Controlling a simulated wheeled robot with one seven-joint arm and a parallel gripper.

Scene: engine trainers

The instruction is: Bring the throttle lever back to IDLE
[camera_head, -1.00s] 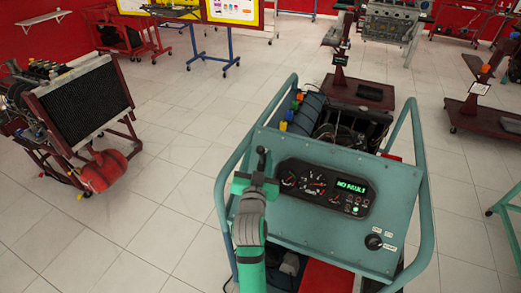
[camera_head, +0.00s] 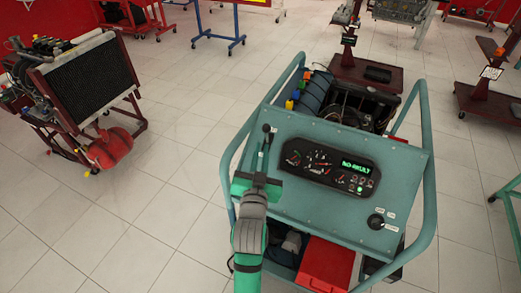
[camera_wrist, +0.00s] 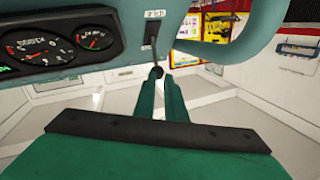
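The throttle lever (camera_head: 266,138) is a thin dark lever with a round knob at the upper left of the teal control panel (camera_head: 310,215). It points up and away in the head view. In the wrist view the lever (camera_wrist: 153,45) hangs from a small labelled plate, its knob close to my fingertips.
A black gauge cluster (camera_head: 328,167) with a green text display sits right of the lever. A key switch (camera_head: 376,220) is at the panel's lower right. Teal tube rails (camera_head: 428,190) frame the stand. A radiator stand (camera_head: 85,85) is at left, with open tiled floor between.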

